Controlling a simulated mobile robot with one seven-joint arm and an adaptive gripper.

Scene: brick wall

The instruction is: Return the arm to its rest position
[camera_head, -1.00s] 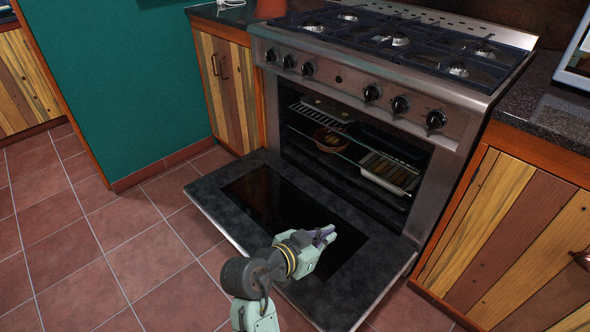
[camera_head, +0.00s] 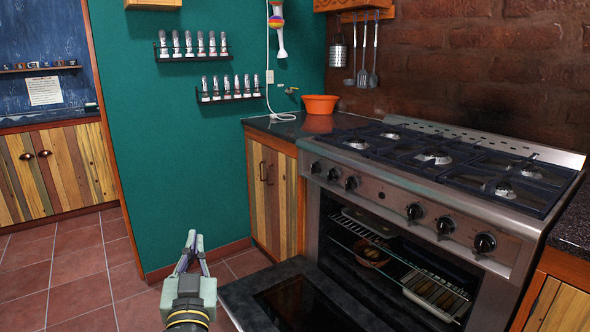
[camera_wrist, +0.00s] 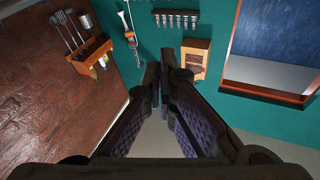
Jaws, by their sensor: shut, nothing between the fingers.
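My gripper (camera_head: 193,243) shows at the bottom left of the head view, in front of the teal wall and left of the open oven door. Its fingers point up and away from the camera. In the wrist view my gripper (camera_wrist: 162,75) has its fingertips together with nothing between them. Most of my arm is below the head view's lower edge.
The oven door (camera_head: 300,303) is folded down beside my gripper. The stove (camera_head: 430,180) stands at the right, with a rack and a brown dish (camera_head: 371,254) inside. An orange bowl (camera_head: 320,104) sits on the counter. Tiled floor (camera_head: 75,278) at the left is clear.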

